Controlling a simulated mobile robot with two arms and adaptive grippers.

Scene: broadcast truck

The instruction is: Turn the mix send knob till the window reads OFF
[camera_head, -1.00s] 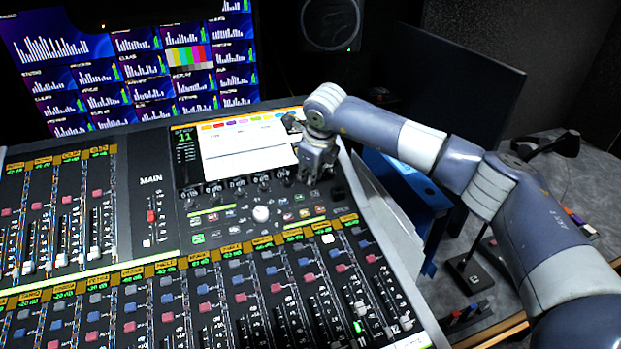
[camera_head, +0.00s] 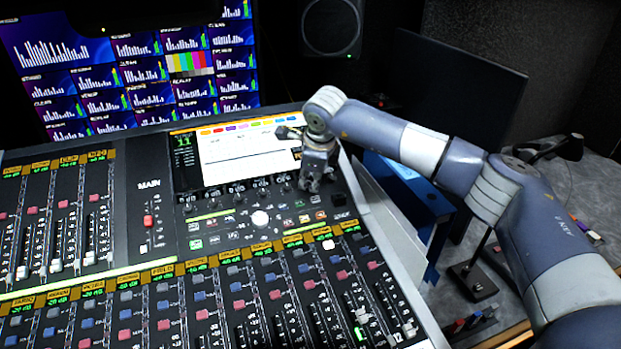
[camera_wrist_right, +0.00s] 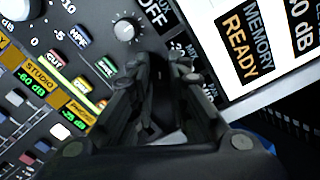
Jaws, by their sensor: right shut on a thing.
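My right gripper (camera_head: 316,184) points down at the right end of the knob row below the console screen (camera_head: 245,160). In the right wrist view its fingers (camera_wrist_right: 163,72) are shut on the mix send knob, which they hide. Beside the fingertips is a small dark window (camera_wrist_right: 182,50) with white characters; it is partly covered and I cannot read it in full. A neighbouring grey knob (camera_wrist_right: 127,29) stands free, with a window reading OFF (camera_wrist_right: 151,14) next to it. My left gripper is not in view.
The mixing console (camera_head: 140,200) has several fader rows and coloured buttons. A black monitor (camera_head: 450,95) and blue binder (camera_head: 405,185) are to the right. In the wrist view, a screen panel reads MEMORY READY (camera_wrist_right: 245,45).

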